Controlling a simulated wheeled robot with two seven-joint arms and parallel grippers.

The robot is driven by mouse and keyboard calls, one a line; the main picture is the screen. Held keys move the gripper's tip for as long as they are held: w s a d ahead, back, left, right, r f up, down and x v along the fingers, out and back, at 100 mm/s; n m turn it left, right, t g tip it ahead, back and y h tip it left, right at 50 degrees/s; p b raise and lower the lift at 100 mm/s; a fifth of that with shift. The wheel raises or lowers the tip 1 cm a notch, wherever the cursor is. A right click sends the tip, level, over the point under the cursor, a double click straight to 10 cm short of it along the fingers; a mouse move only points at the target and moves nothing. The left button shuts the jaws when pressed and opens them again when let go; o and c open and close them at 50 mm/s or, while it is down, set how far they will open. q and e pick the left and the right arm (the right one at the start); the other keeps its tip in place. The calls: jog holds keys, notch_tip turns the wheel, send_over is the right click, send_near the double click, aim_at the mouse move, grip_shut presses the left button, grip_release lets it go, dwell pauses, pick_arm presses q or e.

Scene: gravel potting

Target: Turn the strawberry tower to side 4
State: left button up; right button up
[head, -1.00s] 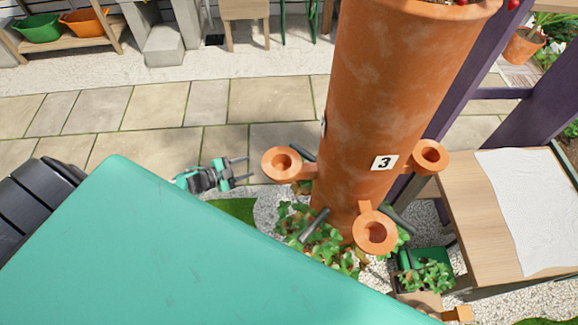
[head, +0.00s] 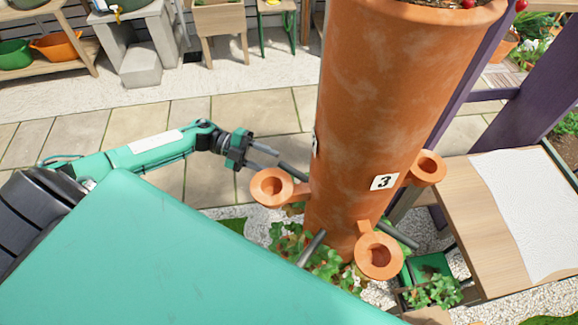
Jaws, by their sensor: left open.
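The strawberry tower (head: 375,110) is a tall terracotta cylinder standing right of centre. A plate with the number 3 (head: 384,182) faces me on its lower wall. Another plate (head: 315,145) shows edge-on at the tower's left side, its number unreadable. Terracotta cups stick out low on the left (head: 271,187), front (head: 379,256) and right (head: 427,168). Dark bars also stick out near the base. My left gripper (head: 268,158) is open and empty, left of the tower, just above and behind the left cup, close to a dark bar. My right gripper is not in view.
A wooden table (head: 515,215) with a white sheet stands at the right, near purple posts (head: 535,110). Leafy plants (head: 315,258) surround the tower's base. Paving lies open behind my left arm. A shelf with green and orange tubs (head: 58,46) is at the back left.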

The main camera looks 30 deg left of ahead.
aim_at(279, 165)
pick_arm(q)
jog(key=p+x, duration=0.1)
jog(key=x, duration=0.5)
jog(key=shift+d+f, duration=0.1)
jog(key=shift+d, duration=0.1)
jog(key=shift+w+d+f, duration=0.1)
jog(key=shift+d, duration=0.1)
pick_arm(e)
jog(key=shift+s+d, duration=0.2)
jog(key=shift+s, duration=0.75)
pick_arm(q)
grip_shut()
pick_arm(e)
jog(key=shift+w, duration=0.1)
